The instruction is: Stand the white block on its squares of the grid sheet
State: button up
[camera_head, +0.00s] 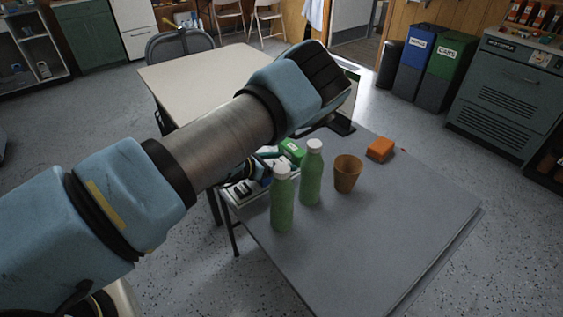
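I cannot make out the white block in this view. A pale, sheet-like surface with dark patches (240,197) shows at the left edge of the grey table, partly hidden by my arm and a bottle. I cannot tell whether it is the grid sheet. My forearm crosses the picture from lower left to upper middle and covers part of the table. Some blue and black parts show below it, near the pale surface, and may be my wrist. My gripper's fingers cannot be made out, nor whether they hold anything.
On the grey table (385,235) stand two green bottles with white caps (282,205) (311,178), a brown cup (347,174), an orange block (380,149) and a green block (292,151). The table's front and right are clear. A pale table (195,75) stands behind.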

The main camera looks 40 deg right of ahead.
jog(key=shift+r, duration=0.1)
jog(key=shift+r, duration=0.2)
jog(key=b+v, duration=0.3)
jog(key=v, duration=0.9)
jog(key=shift+r, duration=0.35)
jog(key=w+a+r+n+t+y, duration=0.2)
jog(key=w+a+n+t+y, duration=0.25)
jog(key=w+a+n, duration=0.65)
jog(key=w+a+r+n+t+y, duration=0.25)
jog(key=w+a+n+t, duration=0.45)
jog(key=n, duration=0.7)
jog(key=s+a+r+n+g+y, duration=0.2)
jog(key=a+r+n+g+y, duration=0.1)
jog(key=a+n, duration=0.5)
jog(key=s+a+r+n+g+y, duration=0.2)
jog(key=a+n+g+y, duration=0.1)
jog(key=a+n, duration=0.55)
jog(key=s+a+r+n+g, duration=0.3)
jog(key=s+r+n, duration=0.2)
jog(key=s+n, duration=0.5)
jog(key=shift+s+a+r+n, duration=0.3)
jog(key=shift+s+n, duration=0.1)
jog(key=shift+n, duration=0.55)
